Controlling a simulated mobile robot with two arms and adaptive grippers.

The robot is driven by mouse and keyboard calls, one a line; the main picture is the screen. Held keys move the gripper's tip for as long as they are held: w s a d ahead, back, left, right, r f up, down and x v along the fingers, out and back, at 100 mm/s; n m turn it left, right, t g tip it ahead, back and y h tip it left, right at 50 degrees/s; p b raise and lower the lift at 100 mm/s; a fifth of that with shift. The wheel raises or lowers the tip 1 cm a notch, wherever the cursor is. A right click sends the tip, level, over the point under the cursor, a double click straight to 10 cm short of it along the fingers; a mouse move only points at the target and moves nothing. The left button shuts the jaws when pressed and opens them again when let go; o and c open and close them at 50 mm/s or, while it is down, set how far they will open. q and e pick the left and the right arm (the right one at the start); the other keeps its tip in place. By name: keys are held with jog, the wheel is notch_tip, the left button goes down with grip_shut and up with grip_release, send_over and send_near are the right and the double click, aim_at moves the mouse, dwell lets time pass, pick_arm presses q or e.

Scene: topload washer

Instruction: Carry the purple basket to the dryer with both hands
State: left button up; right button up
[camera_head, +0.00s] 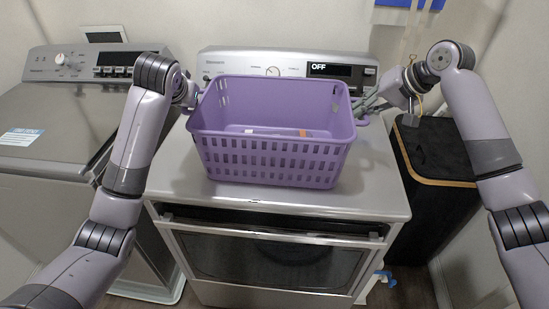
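The purple basket (272,155) sits upright on top of the dryer (384,195), the machine in the middle with a front door and an "OFF" display. A small white item and a small orange item show inside the basket. My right gripper (364,108) is at the basket's right end, with its fingers around or beside the right handle; I cannot tell how firmly they close on it. My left gripper (198,94) is at the basket's left end, mostly hidden behind my wrist and the basket's corner.
A topload washer (60,125) with a closed lid stands to the left. A black hamper (436,160) with a wooden rim stands to the right of the dryer. Bare dryer top shows in front of the basket. A wall is close behind.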

pick_arm(q)
jog(key=o, duration=0.4)
jog(key=shift+r, duration=0.1)
pick_arm(e)
jog(key=o, duration=0.5)
jog(key=shift+r, duration=0.1)
jog(key=shift+c, duration=0.2)
pick_arm(q)
jog(key=shift+o, duration=0.2)
jog(key=o, duration=0.7)
jog(key=shift+s+d, duration=0.1)
pick_arm(e)
jog(key=shift+s+a, duration=0.15)
pick_arm(q)
jog(key=shift+d, duration=0.1)
pick_arm(e)
jog(key=shift+a, duration=0.1)
